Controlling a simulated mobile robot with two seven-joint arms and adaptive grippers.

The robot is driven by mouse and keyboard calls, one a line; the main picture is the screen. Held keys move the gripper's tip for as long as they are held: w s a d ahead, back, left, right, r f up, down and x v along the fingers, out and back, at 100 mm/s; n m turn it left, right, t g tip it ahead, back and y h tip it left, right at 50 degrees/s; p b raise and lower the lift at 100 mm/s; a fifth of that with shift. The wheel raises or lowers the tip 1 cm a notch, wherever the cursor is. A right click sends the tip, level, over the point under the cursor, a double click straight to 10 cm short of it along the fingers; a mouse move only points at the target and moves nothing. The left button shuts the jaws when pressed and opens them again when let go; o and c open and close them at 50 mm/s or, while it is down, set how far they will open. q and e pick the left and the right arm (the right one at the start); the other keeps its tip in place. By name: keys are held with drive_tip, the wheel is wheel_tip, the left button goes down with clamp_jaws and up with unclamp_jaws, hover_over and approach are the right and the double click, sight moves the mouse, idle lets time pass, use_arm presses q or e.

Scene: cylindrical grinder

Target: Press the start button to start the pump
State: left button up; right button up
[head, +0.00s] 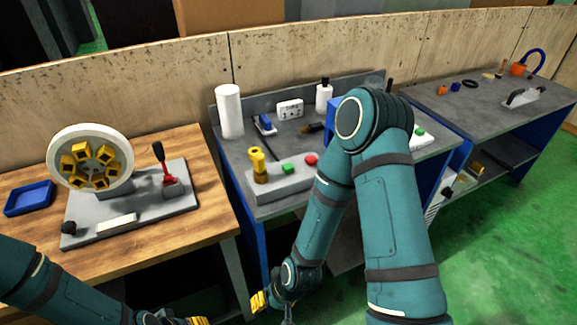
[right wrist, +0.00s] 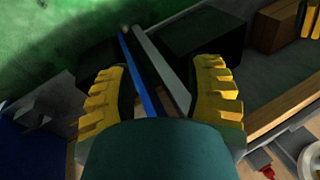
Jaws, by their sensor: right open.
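A grey control box (head: 284,187) sits on the front of the middle grey bench in the head view. On it are a green button (head: 288,169), a red button (head: 311,160) and a yellow knobbed part (head: 259,166). My right gripper (head: 262,301) is low in front of this bench, below and apart from the box. In the right wrist view its two yellow fingers (right wrist: 160,95) are spread with nothing held between them. My left gripper (head: 198,321) shows only a yellow bit at the bottom edge, so its opening is hidden.
A wooden table (head: 160,255) at left carries a wheel-like fixture (head: 90,160), a red lever (head: 166,175) and a blue tray (head: 29,198). My right arm covers part of the middle bench, near another green button (head: 420,132). Another grey bench (head: 440,100) stands at right.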

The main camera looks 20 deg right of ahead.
clamp_jaws()
idle(1.1)
